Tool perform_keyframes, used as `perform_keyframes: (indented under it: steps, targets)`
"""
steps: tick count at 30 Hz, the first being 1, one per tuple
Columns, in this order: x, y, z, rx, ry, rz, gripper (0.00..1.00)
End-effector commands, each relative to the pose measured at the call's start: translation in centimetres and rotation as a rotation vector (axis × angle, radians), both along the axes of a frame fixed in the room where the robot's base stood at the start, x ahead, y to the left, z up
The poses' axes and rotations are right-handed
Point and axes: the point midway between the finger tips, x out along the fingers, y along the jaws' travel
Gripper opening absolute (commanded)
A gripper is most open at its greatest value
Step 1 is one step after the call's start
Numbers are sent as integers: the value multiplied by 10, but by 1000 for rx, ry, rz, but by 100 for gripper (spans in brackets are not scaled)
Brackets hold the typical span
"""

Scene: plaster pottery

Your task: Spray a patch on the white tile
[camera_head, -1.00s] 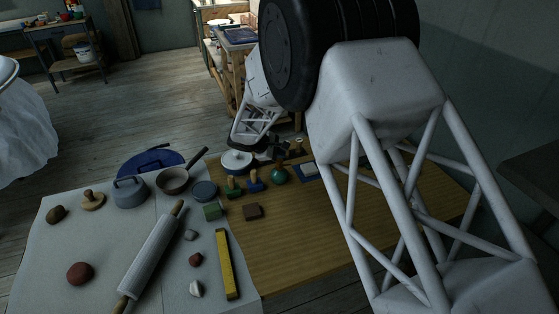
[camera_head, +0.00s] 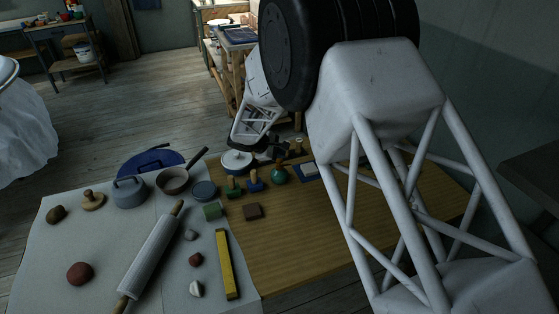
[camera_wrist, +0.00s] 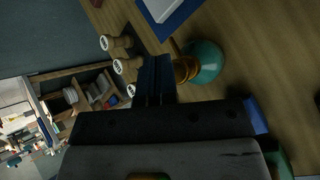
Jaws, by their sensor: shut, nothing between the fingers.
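The white tile (camera_head: 309,170) lies on a blue mat near the back of the wooden table, partly cut off by my arm's frame in the head view. It also shows at the top of the wrist view (camera_wrist: 160,8). A round teal bottle (camera_head: 279,175) with a brown neck stands left of the tile. In the wrist view the bottle (camera_wrist: 208,62) is just right of my gripper (camera_wrist: 155,78), its neck towards the fingers. My fingers are dark and shut, with nothing between them. In the head view my gripper (camera_head: 275,150) is behind the bottle. Whether they touch is unclear.
Stamps with blue and green bases (camera_head: 254,182) stand left of the bottle. Several pale-topped wooden pieces (camera_wrist: 118,55) are close to my fingers. A rolling pin (camera_head: 150,255), a pan (camera_head: 174,180) and a yellow bar (camera_head: 227,263) lie at left. The front wooden tabletop is clear.

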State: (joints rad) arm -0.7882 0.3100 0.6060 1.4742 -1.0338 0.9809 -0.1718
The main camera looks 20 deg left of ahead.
Motion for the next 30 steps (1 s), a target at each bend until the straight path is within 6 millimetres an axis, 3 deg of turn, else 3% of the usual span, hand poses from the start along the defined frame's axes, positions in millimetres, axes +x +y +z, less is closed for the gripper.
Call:
perform_keyframes:
  steps: [30]
  targets:
    - [0,0,-10,0,0,0,0]
